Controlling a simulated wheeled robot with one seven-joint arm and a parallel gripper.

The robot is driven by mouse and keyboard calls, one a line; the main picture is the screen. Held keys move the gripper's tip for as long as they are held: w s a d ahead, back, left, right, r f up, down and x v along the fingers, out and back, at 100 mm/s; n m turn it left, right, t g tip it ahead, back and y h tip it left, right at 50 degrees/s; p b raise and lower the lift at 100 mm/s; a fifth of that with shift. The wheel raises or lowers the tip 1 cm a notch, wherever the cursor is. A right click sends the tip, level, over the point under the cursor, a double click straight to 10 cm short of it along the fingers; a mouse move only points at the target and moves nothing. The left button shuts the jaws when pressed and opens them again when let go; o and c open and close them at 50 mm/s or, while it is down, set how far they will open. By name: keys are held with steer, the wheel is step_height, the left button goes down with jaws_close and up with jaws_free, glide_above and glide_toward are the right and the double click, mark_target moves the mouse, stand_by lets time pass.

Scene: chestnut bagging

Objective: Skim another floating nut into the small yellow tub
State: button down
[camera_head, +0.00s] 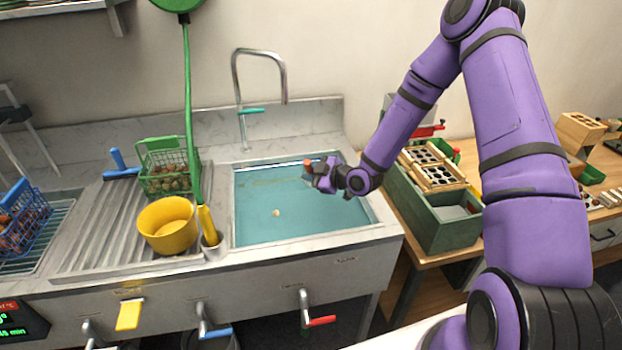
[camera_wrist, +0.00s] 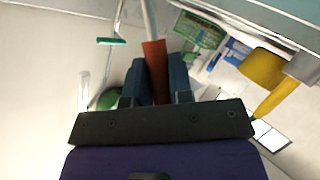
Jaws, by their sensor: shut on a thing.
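The small yellow tub (camera_head: 167,228) stands on the drainboard left of the water-filled basin (camera_head: 285,222). A small pale nut (camera_head: 276,212) floats near the middle of the water. My gripper (camera_head: 318,178) is over the basin's back right part, to the right of and behind the nut. It is shut on a reddish-brown handle (camera_wrist: 155,70), whose end shows as an orange-red spot (camera_head: 308,162) in the head view. The tool's far end is not clear. The yellow tub also shows in the wrist view (camera_wrist: 262,67).
A green basket of nuts (camera_head: 168,178) stands behind the tub. A grey holder (camera_head: 214,248) with a yellow-handled tool is between tub and basin. The tap (camera_head: 238,85) rises behind the basin. A green box with trays (camera_head: 440,220) stands at right.

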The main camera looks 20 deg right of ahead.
steer(key=shift+r, duration=2.6)
steer(key=shift+a, duration=0.1)
